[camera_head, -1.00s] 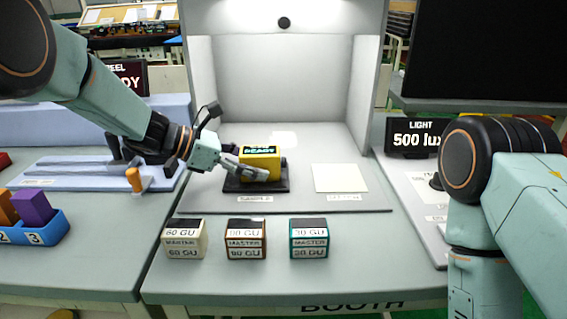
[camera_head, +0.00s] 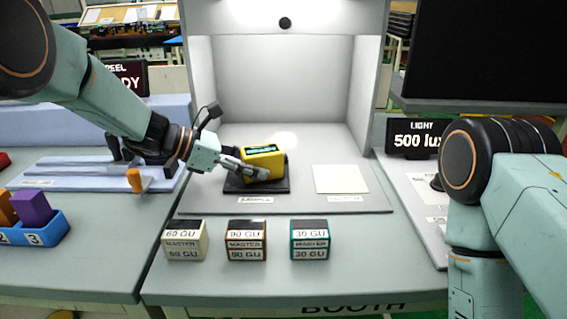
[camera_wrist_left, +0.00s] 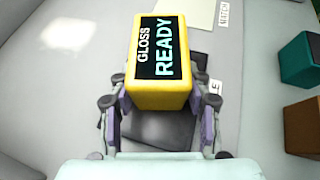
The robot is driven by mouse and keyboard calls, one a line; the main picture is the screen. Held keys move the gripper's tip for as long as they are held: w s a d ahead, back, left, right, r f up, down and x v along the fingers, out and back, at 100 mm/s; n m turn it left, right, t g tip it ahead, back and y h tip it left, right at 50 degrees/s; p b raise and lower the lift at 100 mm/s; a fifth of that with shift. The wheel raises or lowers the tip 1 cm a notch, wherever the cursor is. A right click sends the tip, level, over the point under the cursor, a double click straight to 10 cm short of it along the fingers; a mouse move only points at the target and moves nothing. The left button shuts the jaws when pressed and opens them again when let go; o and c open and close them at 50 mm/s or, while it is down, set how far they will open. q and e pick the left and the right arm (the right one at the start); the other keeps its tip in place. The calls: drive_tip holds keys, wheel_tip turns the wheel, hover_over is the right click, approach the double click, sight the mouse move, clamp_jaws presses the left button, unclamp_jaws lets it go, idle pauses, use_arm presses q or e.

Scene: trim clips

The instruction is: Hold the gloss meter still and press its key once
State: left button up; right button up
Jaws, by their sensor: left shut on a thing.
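The yellow gloss meter (camera_head: 264,163) is over the dark sample panel (camera_head: 279,185) on the booth floor. It looks tilted, its left side lower; I cannot tell whether it touches the panel. My left gripper (camera_head: 246,171) is shut on it from the left. In the left wrist view the gloss meter (camera_wrist_left: 160,93) sits between both fingers of my left gripper (camera_wrist_left: 162,100), and its dark display reads GLOSS READY. Its key cannot be made out. My right arm shows at the right, but its gripper is out of view.
A pale card (camera_head: 341,179) lies right of the panel. The cream 60 GU block (camera_head: 184,240), brown 90 GU block (camera_head: 246,240) and teal 30 GU block (camera_head: 310,240) stand in front. A LIGHT 500 lux display (camera_head: 414,138) stands right of the booth.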

clamp_jaws()
drive_tip(key=shift+w, duration=0.1)
idle(1.2)
